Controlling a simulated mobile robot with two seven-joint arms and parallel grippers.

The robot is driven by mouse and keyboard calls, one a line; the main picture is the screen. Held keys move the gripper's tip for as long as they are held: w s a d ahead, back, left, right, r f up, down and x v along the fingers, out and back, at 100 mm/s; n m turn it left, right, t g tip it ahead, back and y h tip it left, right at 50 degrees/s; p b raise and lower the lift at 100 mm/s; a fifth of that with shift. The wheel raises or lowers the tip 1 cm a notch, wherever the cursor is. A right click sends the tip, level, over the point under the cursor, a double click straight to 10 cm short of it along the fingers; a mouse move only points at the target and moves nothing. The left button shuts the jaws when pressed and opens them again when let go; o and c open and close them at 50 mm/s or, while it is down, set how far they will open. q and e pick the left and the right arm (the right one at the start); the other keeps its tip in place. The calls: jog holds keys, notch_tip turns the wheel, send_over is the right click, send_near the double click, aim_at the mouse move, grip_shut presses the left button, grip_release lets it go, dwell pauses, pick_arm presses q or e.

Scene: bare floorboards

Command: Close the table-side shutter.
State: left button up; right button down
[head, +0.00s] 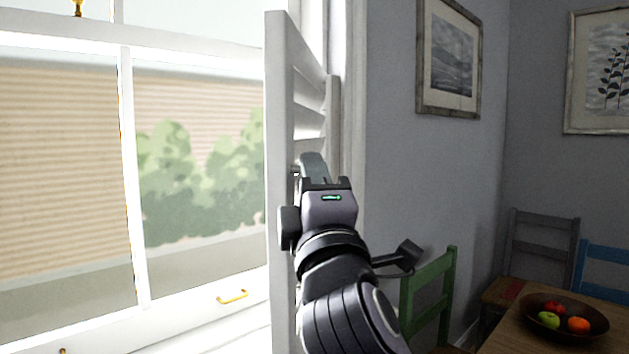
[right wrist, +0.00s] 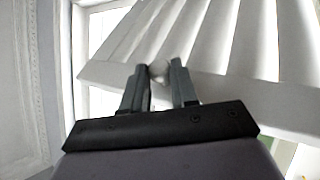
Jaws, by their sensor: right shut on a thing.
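The white louvred shutter (head: 279,190) stands swung out from the window frame on its table side, seen nearly edge-on in the head view. In the right wrist view its slats and bottom or side rail (right wrist: 215,87) fill the upper right. My right gripper (head: 304,168) is at the shutter's slatted face, partly hiding it. In the right wrist view, its fingers are shut on a small pale knob (right wrist: 158,71) at the shutter's rail. The fingertips hide part of the knob. My left gripper is not in view.
The sash window (head: 128,180) with a brass handle (head: 232,297) is left of the shutter. At right are a green chair (head: 428,285), a wooden table (head: 510,335) with a fruit bowl (head: 540,313), and grey (head: 545,225) and blue (head: 605,255) chairs. Framed pictures (head: 449,112) hang behind.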

jog(key=c, duration=0.9)
grip_release()
jog(key=shift+b+v, duration=0.85)
jog(key=shift+v, duration=2.8)
